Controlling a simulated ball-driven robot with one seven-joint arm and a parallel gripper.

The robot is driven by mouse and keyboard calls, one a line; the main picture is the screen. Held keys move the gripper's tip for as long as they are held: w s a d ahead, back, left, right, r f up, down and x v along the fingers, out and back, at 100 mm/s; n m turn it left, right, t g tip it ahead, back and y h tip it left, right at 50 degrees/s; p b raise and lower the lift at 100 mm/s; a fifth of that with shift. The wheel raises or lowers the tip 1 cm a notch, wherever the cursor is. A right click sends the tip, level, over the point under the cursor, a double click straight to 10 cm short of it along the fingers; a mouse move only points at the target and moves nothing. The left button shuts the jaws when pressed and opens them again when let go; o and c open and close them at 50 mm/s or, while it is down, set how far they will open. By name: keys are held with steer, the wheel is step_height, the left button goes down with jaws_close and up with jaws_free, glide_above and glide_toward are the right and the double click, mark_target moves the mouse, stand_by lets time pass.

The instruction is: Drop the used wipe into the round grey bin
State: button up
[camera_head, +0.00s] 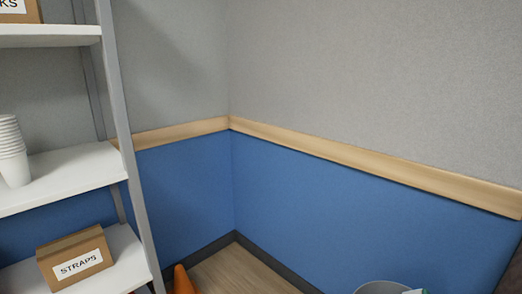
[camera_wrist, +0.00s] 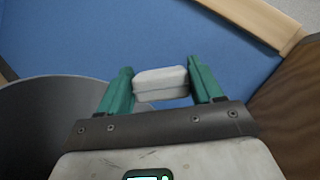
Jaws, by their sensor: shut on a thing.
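My gripper (camera_wrist: 160,72) has two green fingers, shut on a folded whitish wipe (camera_wrist: 161,85) that spans the gap between them in the wrist view. A round grey bin (camera_wrist: 45,125) is at the left of the wrist view, partly hidden behind my gripper. The wipe is to the right of the bin's visible part in this picture; its height over the bin cannot be told. In the head view the rim of the grey bin (camera_head: 378,287) shows at the bottom edge, with a small bit of pale and teal beside it.
A white shelf rack (camera_head: 70,175) at the left holds stacked cups (camera_head: 12,150) and a STRAPS box (camera_head: 76,258). An orange cone (camera_head: 182,280) stands by it. Blue lower walls (camera_head: 320,210) meet in a corner. A brown wooden surface (camera_wrist: 290,110) is at the wrist view's right.

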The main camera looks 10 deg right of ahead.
steer(key=o, duration=1)
steer(key=shift+r, duration=0.1)
steer(key=shift+r+p, duration=0.25)
steer(key=shift+p, duration=0.05)
step_height(320, 180, up, 6)
steer(key=p, duration=0.5)
steer(key=s+a+r+n+y+p, duration=0.2)
steer(key=s+a+r+p, duration=0.3)
steer(key=a+p, duration=0.6)
steer(key=s+a+r+n+t+y+p, duration=0.1)
steer(key=s+a+r+y+p, duration=0.3)
steer(key=a+p, duration=0.7)
steer(key=shift+s+a+r+n+y+p, duration=0.4)
steer(key=shift+s+r+p, duration=0.6)
steer(key=shift+r, duration=0.25)
